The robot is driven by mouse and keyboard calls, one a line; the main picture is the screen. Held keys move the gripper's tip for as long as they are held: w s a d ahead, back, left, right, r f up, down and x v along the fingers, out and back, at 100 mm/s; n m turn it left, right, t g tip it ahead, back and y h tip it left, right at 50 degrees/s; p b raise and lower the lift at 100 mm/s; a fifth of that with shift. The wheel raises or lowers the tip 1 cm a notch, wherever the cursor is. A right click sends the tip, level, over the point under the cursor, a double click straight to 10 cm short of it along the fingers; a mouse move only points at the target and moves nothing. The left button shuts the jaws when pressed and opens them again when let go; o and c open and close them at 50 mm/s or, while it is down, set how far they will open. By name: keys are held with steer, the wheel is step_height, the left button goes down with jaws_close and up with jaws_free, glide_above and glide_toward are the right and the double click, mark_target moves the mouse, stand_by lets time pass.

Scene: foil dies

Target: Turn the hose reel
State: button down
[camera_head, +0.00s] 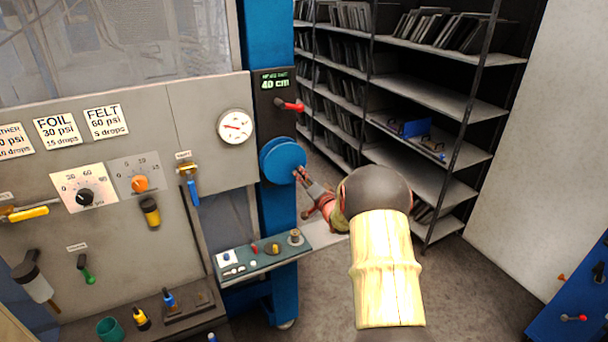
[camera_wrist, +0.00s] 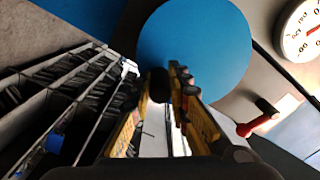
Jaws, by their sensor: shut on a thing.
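The hose reel is a blue disc (camera_head: 283,160) on the dark panel of the blue column. It fills the upper middle of the wrist view (camera_wrist: 195,45). My gripper (camera_head: 301,174) reaches its right edge from the lower right. In the wrist view my gripper (camera_wrist: 165,88) has its fingers closed around a small dark knob (camera_wrist: 158,84) in front of the disc's lower left part. The knob looks like the reel's handle; the fingers hide part of it, and its joint with the disc is hidden.
A red lever (camera_head: 291,105) sits above the reel under a "40 cm" display (camera_head: 275,83). A round gauge (camera_head: 235,126) is left of it. A small shelf with parts (camera_head: 262,262) juts out below. Shelving (camera_head: 430,95) stands behind; the floor between is clear.

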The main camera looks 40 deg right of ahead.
mark_target(286, 177)
steer(key=m, duration=0.2)
steer(key=a+f+m, duration=0.1)
steer(key=a+m, duration=0.1)
steer(key=m, duration=0.1)
steer(key=shift+w+f+m, duration=0.25)
steer(key=shift+f+m, duration=0.05)
steer(key=shift+f, duration=0.05)
steer(key=shift+w+a+f+m, duration=0.1)
steer(key=shift+a+m, duration=0.3)
steer(key=shift+m, duration=0.55)
steer(key=shift+w+a+f+m, duration=0.1)
steer(key=shift+a+m, duration=0.3)
steer(key=shift+m, duration=0.5)
steer(key=shift+w+a+f+m, duration=0.1)
steer(key=shift+a+m, duration=0.3)
steer(key=shift+m, duration=0.55)
steer(key=c, duration=1.7)
jaws_free()
steer(key=shift+r, duration=0.1)
steer(key=v, duration=1.2)
